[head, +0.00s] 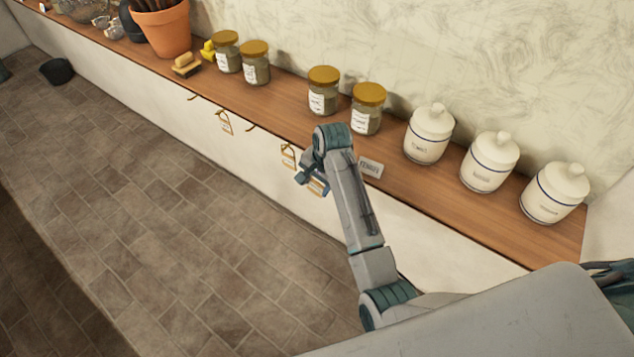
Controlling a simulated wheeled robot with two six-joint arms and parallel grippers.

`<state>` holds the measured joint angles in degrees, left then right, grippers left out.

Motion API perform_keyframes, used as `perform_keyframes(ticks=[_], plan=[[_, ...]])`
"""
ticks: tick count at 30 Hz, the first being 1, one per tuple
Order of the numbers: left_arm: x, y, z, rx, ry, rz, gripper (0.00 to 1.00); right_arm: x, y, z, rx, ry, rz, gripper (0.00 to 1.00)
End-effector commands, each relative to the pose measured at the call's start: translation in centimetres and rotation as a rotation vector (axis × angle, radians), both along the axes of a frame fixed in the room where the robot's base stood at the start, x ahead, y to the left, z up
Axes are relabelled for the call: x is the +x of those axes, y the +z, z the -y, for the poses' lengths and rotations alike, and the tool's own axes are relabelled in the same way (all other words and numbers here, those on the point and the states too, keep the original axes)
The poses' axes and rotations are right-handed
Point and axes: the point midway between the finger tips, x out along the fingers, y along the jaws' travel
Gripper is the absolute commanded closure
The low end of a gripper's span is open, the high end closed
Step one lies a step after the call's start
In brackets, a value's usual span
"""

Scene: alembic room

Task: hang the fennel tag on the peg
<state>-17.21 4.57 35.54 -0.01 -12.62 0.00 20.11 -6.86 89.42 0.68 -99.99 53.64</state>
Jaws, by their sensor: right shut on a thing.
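My right gripper (310,182) is in front of the white wall face below the wooden shelf, partly hidden by its own wrist. It is shut on a tan tag (319,188), taken as the fennel tag; its lettering cannot be read. Whether this tag touches a peg is hidden. A small white card (370,168), seeming to read fennel, is at the shelf edge just right of my wrist. Similar tags hang at the shelf front, one close left of the gripper (289,155) and one further left (224,123). Bare pegs show at the far left (192,98) and between those tags (250,128). My left gripper is not in view.
The wooden shelf (400,186) bears several gold-lidded jars (323,92), white lidded canisters (486,165) and a terracotta pot (163,30). A yellow-brown block (186,65) lies near the pot. The tiled floor (180,230) is clear apart from a dark bowl (57,71).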

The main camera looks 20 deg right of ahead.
Motion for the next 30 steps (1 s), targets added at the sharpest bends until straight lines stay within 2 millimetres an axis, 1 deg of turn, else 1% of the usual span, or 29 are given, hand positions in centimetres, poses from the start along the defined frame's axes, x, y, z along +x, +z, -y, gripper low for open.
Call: perform_keyframes(ticks=[8,30], plan=[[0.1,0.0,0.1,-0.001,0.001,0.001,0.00,0.3,0.0,0.3,0.000,0.000,0.000,0.75],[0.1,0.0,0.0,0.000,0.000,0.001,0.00,1.7,-0.1,2.1,-0.001,0.000,0.000,0.75]])
